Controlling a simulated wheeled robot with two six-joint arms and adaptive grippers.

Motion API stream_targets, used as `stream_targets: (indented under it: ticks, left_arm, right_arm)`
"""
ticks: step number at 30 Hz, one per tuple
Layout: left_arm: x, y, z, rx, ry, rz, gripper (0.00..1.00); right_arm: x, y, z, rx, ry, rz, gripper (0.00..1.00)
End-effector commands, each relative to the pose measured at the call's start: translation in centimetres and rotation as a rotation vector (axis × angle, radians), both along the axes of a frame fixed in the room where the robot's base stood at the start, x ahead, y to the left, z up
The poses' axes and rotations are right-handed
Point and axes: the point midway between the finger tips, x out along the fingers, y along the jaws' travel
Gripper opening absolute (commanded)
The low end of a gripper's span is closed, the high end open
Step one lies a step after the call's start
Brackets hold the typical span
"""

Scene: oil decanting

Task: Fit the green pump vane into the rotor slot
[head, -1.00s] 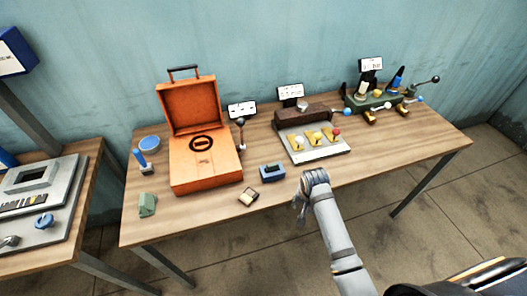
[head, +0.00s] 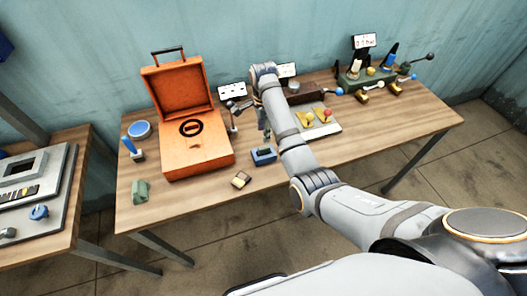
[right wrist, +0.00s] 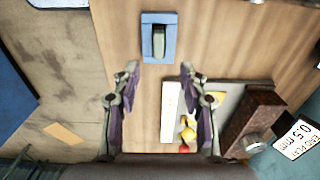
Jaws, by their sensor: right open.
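A small blue block (head: 263,158) lies on the table right of the orange case. In the right wrist view the blue block (right wrist: 147,55) holds a dark grey-green upright piece (right wrist: 159,41), which may be the vane. A paler green block (head: 141,191) lies at the table's left front. The orange case (head: 196,157) stands open; its top has a black ring with a bar-shaped mark (head: 191,128), and I cannot tell whether this is the rotor slot. My right gripper (head: 266,132) is open and empty above the blue block; its fingers (right wrist: 159,78) show apart, with the block beyond them.
A small yellow-and-dark block (head: 241,180) lies near the front edge. A blue-handled tool (head: 132,149) and a blue round dish (head: 141,130) stand left of the case.

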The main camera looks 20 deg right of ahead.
Motion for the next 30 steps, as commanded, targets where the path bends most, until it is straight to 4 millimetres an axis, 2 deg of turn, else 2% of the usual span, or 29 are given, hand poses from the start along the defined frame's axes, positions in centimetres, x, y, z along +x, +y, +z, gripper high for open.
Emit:
stream_targets:
  ticks: [4, 10, 13, 16, 18, 21, 28, 30]
  left_arm:
    - [-0.2, 0.0, 0.7, 0.000, 0.002, 0.000, 1.00]
    - [-0.2, 0.0, 0.8, 0.000, 0.002, 0.000, 1.00]
    - [-0.1, 0.0, 1.6, 0.000, 0.002, 0.000, 1.00]
    - [-0.1, 0.0, 2.6, 0.000, 0.002, 0.000, 1.00]
    - [-0.1, 0.0, 2.6, 0.000, 0.002, 0.000, 1.00]
    - [-0.1, 0.0, 2.7, 0.000, 0.002, 0.000, 1.00]
    - [-0.1, 0.0, 2.6, 0.000, 0.001, 0.000, 1.00]
    - [-0.1, 0.0, 2.6, 0.000, 0.001, 0.000, 1.00]
  right_arm:
    - [-0.1, -0.1, -2.3, 0.000, 0.002, 0.001, 0.43]
    - [0.0, 0.0, -3.3, 0.000, -0.001, 0.001, 0.43]
    - [-0.2, 0.0, -4.0, 0.000, 0.002, 0.002, 0.43]
    - [-0.5, 0.1, -5.7, 0.000, 0.004, 0.002, 0.43]
    - [-0.4, 0.1, -7.1, 0.000, 0.001, 0.002, 0.43]
    - [-0.4, 0.1, -8.2, 0.000, -0.001, 0.002, 0.43]
    - [-0.3, 0.1, -8.4, 0.000, -0.003, 0.002, 0.43]
    - [-0.3, 0.1, -8.4, 0.000, -0.003, 0.002, 0.34]
